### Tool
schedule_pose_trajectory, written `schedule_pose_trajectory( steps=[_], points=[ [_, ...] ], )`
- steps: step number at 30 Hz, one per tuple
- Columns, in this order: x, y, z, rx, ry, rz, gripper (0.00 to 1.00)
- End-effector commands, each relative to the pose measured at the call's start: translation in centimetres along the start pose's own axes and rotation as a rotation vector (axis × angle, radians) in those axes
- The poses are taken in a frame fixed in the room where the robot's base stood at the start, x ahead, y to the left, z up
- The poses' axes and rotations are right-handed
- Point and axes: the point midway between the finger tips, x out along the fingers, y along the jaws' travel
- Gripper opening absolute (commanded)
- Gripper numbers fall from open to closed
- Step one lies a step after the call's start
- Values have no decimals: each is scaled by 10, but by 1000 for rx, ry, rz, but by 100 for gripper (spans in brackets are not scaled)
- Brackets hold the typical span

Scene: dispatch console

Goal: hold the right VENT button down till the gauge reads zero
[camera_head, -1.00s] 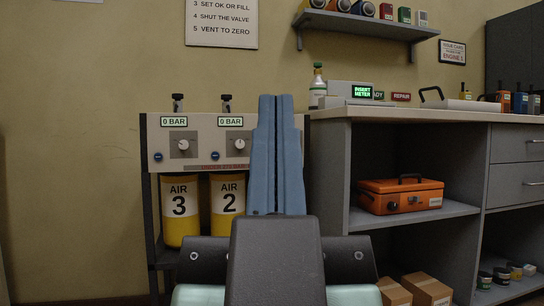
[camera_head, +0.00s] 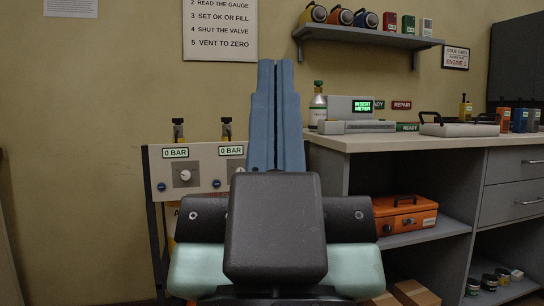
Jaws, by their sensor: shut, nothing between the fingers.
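The grey gauge panel (camera_head: 205,203) stands at the left, with its right part hidden behind my arm. Its left display (camera_head: 175,153) and right display (camera_head: 231,150) both read 0 BAR. A small blue button (camera_head: 161,187) sits low at the panel's left, and another blue button (camera_head: 216,184) shows further right. Their labels are too small to read, so I cannot tell which is VENT. My gripper (camera_head: 275,66) points up with its blue fingers shut and empty. It overlaps the panel's right side in view; I see no contact with a button.
A knob (camera_head: 183,176) sits beside the left button. An orange case (camera_head: 405,217) lies on the shelf below. A wall sign (camera_head: 220,28) lists steps. The wall left of the panel is clear.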

Motion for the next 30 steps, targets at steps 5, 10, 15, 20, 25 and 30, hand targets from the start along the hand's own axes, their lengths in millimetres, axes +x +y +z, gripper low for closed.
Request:
schedule_pose_trajectory(
  steps=[5,10,15,20,25,30],
  points=[
    [58,0,-54,2,0,0,0],
    [99,1,-94,3,-1,-1,0],
    [141,1,-133,4,-1,-1,0],
    [180,1,-170,6,-1,-1,0],
    [221,2,-209,7,-1,-2,0],
    [263,2,-248,8,-1,-2,0]
  ],
)
